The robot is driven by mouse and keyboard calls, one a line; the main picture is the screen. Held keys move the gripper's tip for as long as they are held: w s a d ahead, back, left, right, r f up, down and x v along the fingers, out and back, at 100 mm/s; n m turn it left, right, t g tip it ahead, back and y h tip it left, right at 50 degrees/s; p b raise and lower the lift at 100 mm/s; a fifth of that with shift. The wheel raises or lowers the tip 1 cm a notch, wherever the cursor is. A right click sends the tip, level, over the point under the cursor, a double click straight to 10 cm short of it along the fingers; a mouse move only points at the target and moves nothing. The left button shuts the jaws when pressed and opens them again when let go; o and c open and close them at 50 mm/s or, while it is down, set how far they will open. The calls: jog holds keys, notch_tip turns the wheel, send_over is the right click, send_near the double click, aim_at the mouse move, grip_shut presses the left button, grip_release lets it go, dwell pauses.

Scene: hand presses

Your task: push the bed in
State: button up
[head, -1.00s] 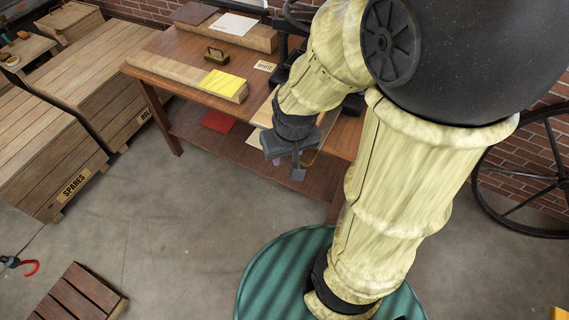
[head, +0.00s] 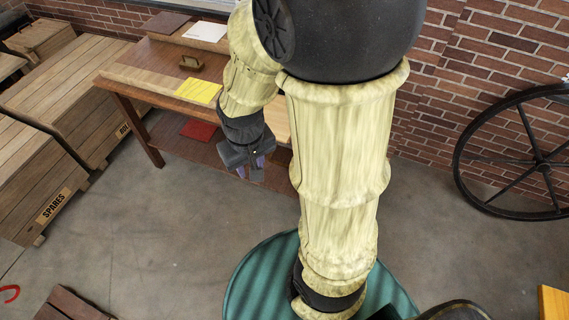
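My gripper (head: 250,172) points down in front of the table's front edge, in the middle of the head view. Its fingers look apart, with purplish pads and nothing seen between them. My arm covers the part of the table behind it, so the press and most of its bed are hidden. A strip of pale wood (head: 277,119) shows just right of my wrist at table height; I cannot tell whether it is part of the bed. I cannot tell whether my gripper touches anything.
The wooden table (head: 128,92) bears a yellow sheet (head: 198,91), a white sheet (head: 205,31) and a brass-coloured handled block (head: 191,64). A red sheet (head: 198,130) lies on its lower shelf. Crates (head: 40,190) stand left; a spoked wheel (head: 538,155) leans right. Floor between is open.

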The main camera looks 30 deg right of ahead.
jog(key=w+d+f+g+h+b, duration=0.1)
jog(key=w+f+g+h+b, duration=0.25)
jog(key=f, duration=0.35)
jog(key=w+f+g+h+b, duration=0.25)
jog(key=f+b, duration=0.25)
jog(key=f, duration=0.3)
jog(key=w+a+f+t+h+b, duration=0.2)
jog(key=w+f+h+b, duration=0.4)
jog(key=h, duration=0.3)
jog(key=shift+w+a+h, duration=0.25)
jog(key=shift+w+h, duration=0.15)
jog(key=shift+w, duration=0.45)
jog(key=shift+d+f, duration=0.1)
jog(key=x, duration=1.7)
jog(key=shift+p, duration=0.45)
jog(key=shift+w+d+f, duration=0.1)
jog(key=shift+d, duration=0.05)
jog(key=shift+f, duration=0.1)
grip_shut()
